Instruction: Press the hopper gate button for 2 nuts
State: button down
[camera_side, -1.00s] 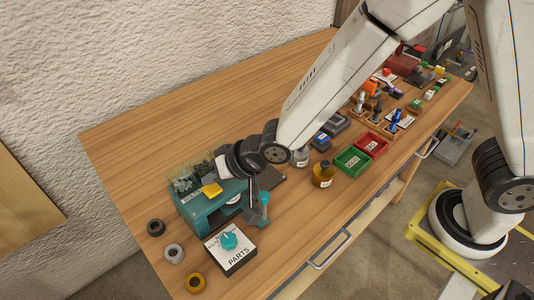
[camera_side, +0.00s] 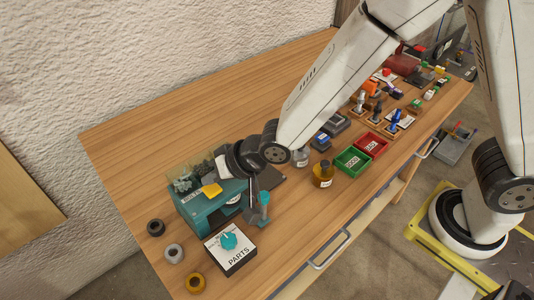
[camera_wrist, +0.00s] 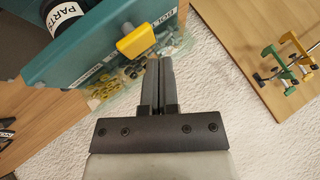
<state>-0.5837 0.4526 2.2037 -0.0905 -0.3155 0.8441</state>
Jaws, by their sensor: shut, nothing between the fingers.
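The teal hopper (camera_side: 203,210) stands at the near left end of the bench, with clear bins (camera_side: 182,182) on top. A yellow button-like block (camera_side: 211,190) sits on its front upper edge; it also shows in the wrist view (camera_wrist: 135,41) on the teal panel (camera_wrist: 100,48). Brass-coloured nuts (camera_wrist: 104,88) show in a clear bin beside it. In the side view my gripper (camera_side: 252,204) hangs at the hopper's right side.
A teal-topped post (camera_side: 264,198) stands close right of my gripper. Several rings (camera_side: 174,253) lie at the left. An amber bottle (camera_side: 323,174), green tray (camera_side: 352,160) and red tray (camera_side: 371,145) stand right.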

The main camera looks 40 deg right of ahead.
aim_at(215, 190)
jog(key=shift+f, duration=0.25)
jog(key=shift+f, duration=0.2)
jog(key=shift+f, duration=0.75)
dwell(1.7)
jog(key=shift+r, duration=1.2)
jog(key=shift+r, duration=0.15)
jog(key=shift+r, duration=2.35)
jog(key=shift+r, duration=0.1)
dwell(1.1)
